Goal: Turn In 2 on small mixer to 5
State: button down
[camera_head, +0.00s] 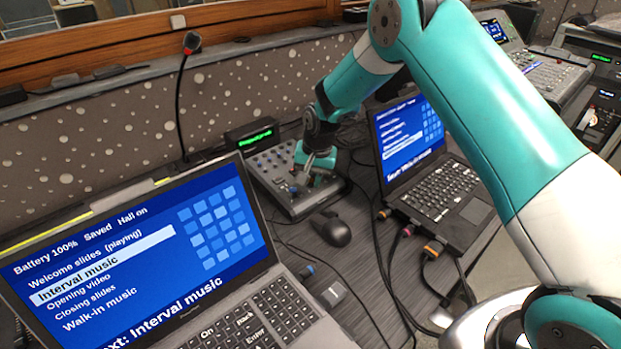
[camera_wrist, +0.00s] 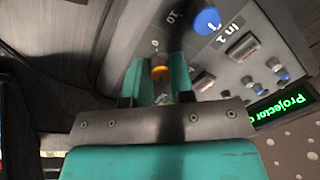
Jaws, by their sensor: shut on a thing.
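The small mixer (camera_head: 302,207) is a grey panel with knobs and buttons, standing between two laptops in the head view. In the wrist view its panel (camera_wrist: 262,42) fills the upper right. A blue knob (camera_wrist: 207,20) sits beside the label "In 1". My gripper (camera_wrist: 161,78) is shut on an orange-topped knob (camera_wrist: 160,71), with one teal finger on each side of it. A "0" mark shows just above that knob; its name label and pointer are not visible. In the head view my gripper (camera_head: 313,178) is down at the mixer's right part.
A laptop (camera_head: 150,255) stands at the front left and another (camera_head: 412,130) to the right of the mixer. A black mouse (camera_head: 330,229) lies in front of the mixer. A green-lit display (camera_head: 250,134) is behind it. A gooseneck microphone (camera_head: 181,100) rises at the left, and cables run across the desk.

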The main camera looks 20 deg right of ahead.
jog(key=n, duration=1.2)
jog(key=shift+g+h+b, duration=0.3)
dwell(0.4)
jog(key=c, duration=1)
grip_release()
jog(key=shift+r, duration=0.1)
jog(key=r, duration=1.1)
jog(key=d+r, duration=0.1)
jog(key=r, duration=0.5)
jog(key=shift+s+d+r+b, duration=0.1)
jog(key=shift+s+b, duration=0.15)
jog(key=shift+b, duration=0.1)
